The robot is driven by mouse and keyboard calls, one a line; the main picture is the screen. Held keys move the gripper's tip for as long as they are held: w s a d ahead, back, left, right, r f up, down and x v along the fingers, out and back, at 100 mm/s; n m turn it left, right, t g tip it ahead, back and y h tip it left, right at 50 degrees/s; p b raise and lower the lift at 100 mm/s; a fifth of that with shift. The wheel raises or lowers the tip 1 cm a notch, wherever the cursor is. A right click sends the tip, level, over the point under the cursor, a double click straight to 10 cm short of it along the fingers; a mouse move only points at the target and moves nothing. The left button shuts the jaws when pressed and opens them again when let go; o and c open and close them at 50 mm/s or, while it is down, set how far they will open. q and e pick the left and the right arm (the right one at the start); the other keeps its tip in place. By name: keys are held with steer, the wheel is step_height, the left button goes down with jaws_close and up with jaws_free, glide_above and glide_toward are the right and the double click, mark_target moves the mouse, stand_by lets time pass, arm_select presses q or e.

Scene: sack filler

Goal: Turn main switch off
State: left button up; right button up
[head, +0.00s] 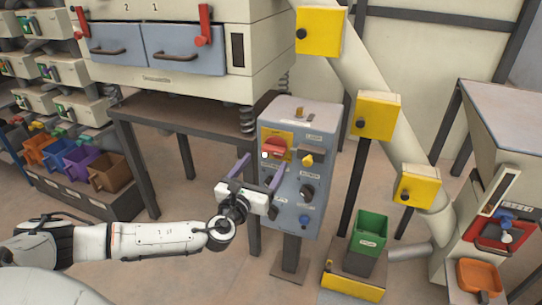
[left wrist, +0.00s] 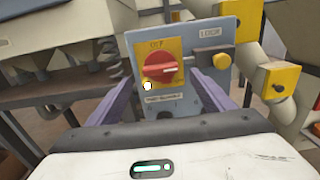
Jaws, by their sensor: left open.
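The main switch is a red rotary knob (head: 276,147) on a yellow plate at the upper left of a grey-blue control panel (head: 312,222). In the left wrist view, the red knob (left wrist: 158,67) sits level, with a pale mark towards its right end and lettering above it that seems to read OFF. My left gripper (head: 264,162) has purple fingers spread apart, pointing at the panel. In the left wrist view, the open fingers (left wrist: 162,82) frame the knob from below, with nothing between them. Contact cannot be told. My right gripper is out of view.
Beside the switch is a latch with a yellow knob (head: 307,160); a black dial (head: 307,192) is lower down. A machine with blue drawers (head: 187,50) overhangs at the back left. Yellow boxes (head: 376,115) and a green bin (head: 369,232) stand to the right.

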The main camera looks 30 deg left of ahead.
mark_target(272, 153)
arm_select(q)
steer(key=x, duration=0.6)
steer(key=shift+w+b, duration=0.15)
steer(key=shift+b, duration=0.2)
steer(key=shift+c, duration=0.4)
steer(key=c, duration=1)
steer(key=shift+o, duration=0.2)
steer(key=shift+f, duration=0.1)
